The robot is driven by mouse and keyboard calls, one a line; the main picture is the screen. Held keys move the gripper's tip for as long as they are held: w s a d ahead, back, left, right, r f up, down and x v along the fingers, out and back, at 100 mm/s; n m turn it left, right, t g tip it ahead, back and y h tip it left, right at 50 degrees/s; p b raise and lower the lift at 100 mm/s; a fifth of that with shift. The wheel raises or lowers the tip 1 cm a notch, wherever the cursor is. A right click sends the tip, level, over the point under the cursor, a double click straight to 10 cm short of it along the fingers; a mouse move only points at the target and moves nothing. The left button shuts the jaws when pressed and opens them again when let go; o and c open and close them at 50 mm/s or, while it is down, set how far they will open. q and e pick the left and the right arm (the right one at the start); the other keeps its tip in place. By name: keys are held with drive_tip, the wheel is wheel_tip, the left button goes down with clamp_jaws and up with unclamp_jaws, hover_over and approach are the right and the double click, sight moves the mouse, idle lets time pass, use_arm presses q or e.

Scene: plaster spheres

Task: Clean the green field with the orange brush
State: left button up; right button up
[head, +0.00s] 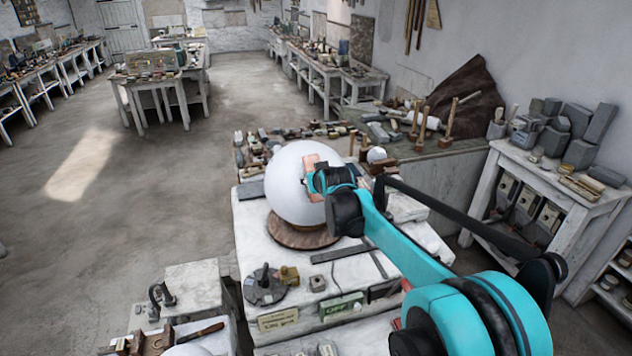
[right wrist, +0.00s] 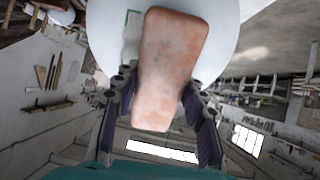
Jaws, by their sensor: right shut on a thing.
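A large white plaster sphere (head: 285,190) rests on a round brown base (head: 300,234) on the white bench. My right gripper (head: 321,181) is at the sphere's right side, shut on a pinkish-orange block, the brush (head: 311,162). In the right wrist view the brush (right wrist: 172,62) sticks out between the fingers in front of the sphere (right wrist: 228,30). A green-edged patch (right wrist: 131,32) shows on the sphere left of the brush, which hides part of it. I cannot tell whether brush and sphere touch. The green patch is hidden in the head view. My left gripper is not in view.
A round dark tool (head: 264,287), small blocks and labelled plates (head: 341,305) lie at the bench front. A small white ball (head: 376,155) and many tools stand behind the sphere. A shelf (head: 545,185) with grey blocks is at right. The floor at left is clear.

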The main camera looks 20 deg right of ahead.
drive_tip(key=shift+w+r+p, duration=0.55)
drive_tip(key=shift+w+r, duration=0.2)
drive_tip(key=shift+r, duration=0.1)
drive_tip(key=shift+s+f+b, duration=0.7)
drive_tip(key=shift+f, duration=0.25)
drive_tip(key=shift+s+f+b, duration=0.7)
drive_tip(key=shift+f, duration=0.2)
drive_tip(key=shift+r, duration=0.1)
drive_tip(key=shift+w+r+p, duration=1.25)
drive_tip(key=shift+w+r, duration=0.15)
drive_tip(key=shift+r, duration=0.3)
drive_tip(key=shift+s+f, duration=0.1)
drive_tip(key=shift+s, duration=0.05)
